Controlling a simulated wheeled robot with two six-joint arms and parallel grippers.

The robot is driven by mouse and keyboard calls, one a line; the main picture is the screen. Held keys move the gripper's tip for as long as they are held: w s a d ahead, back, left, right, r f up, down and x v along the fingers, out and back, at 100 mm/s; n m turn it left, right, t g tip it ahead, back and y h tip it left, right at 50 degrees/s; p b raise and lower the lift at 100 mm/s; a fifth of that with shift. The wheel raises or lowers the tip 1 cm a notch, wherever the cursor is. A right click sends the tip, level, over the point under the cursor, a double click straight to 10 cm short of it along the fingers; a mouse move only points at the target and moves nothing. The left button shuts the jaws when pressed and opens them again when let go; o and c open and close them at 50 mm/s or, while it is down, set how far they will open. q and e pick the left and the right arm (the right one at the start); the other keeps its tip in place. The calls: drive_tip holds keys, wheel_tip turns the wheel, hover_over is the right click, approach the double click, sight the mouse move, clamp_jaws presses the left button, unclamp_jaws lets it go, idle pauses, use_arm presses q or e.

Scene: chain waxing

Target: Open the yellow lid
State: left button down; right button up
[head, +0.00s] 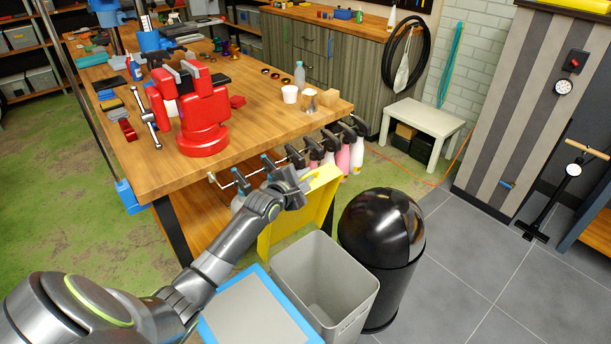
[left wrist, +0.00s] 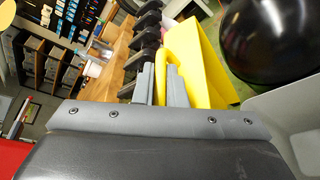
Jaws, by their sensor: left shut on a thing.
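The yellow lid (head: 276,236) stands raised and tilted up at the back of an open grey bin (head: 345,292). The bin's inside shows and looks empty. My left gripper (head: 303,183) is at the lid's upper edge. In the left wrist view, my left gripper's fingers (left wrist: 163,78) are shut on a yellow handle-like part of the lid (left wrist: 205,68). My left wrist and gripper hide part of the lid in the head view. My right gripper is not in view.
A black round-topped bin (head: 383,240) stands close on the right. A blue-rimmed bin (head: 255,312) stands on the left. Behind the lid is a wooden workbench (head: 255,125) with a red vise (head: 200,115). Spray bottles (head: 343,158) hang along its edge. Grey floor is clear at right.

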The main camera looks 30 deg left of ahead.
use_arm(q)
drive_tip(key=c, duration=1.8)
unclamp_jaws()
drive_tip(key=shift+o, duration=0.2)
drive_tip(key=p+v, duration=0.1)
drive_tip(key=v, duration=1.6)
drive_tip(key=shift+s, duration=0.2)
drive_tip(key=shift+r, duration=0.1)
drive_tip(key=shift+c, duration=0.4)
